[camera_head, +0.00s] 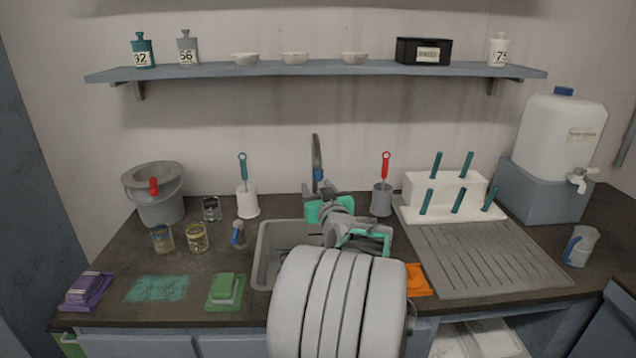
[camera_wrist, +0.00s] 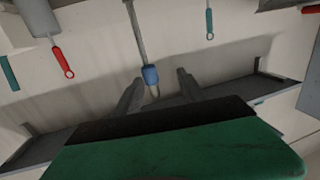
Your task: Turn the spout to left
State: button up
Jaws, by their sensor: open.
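The spout (camera_head: 316,152) is a thin grey pipe rising behind the sink, with a blue collar (camera_head: 318,174) low on it. In the wrist view the spout (camera_wrist: 136,35) enters from the top edge and its blue collar (camera_wrist: 150,75) has a pale tip beyond it. My gripper (camera_wrist: 160,79) is open, with one dark finger on each side of the collar's line in that view. I cannot tell whether either finger touches it. In the head view my gripper (camera_head: 320,192) is in front of the spout's lower part and hides its base.
The sink (camera_head: 262,255) lies under my arm. A grey holder (camera_head: 381,200) with a red-handled brush stands close right of the spout, and a white holder (camera_head: 247,203) with a teal-handled brush stands left. A shelf (camera_head: 220,71) runs above. A ribbed draining board (camera_head: 480,258) is at right.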

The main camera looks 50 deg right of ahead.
aim_at(319, 176)
jog(key=shift+s+d+r+h, duration=0.15)
jog(key=shift+d+r+h, duration=0.1)
jog(key=shift+d, duration=0.35)
jog(key=shift+s+d+r+h, duration=0.1)
jog(key=shift+d+r+h, duration=0.1)
jog(key=shift+d, duration=0.35)
jog(key=p+x, duration=0.1)
jog(key=x, duration=0.5)
jog(key=shift+w+d+f, duration=0.1)
jog(key=shift+w+d, duration=0.05)
jog(key=shift+w, duration=0.15)
grip_shut()
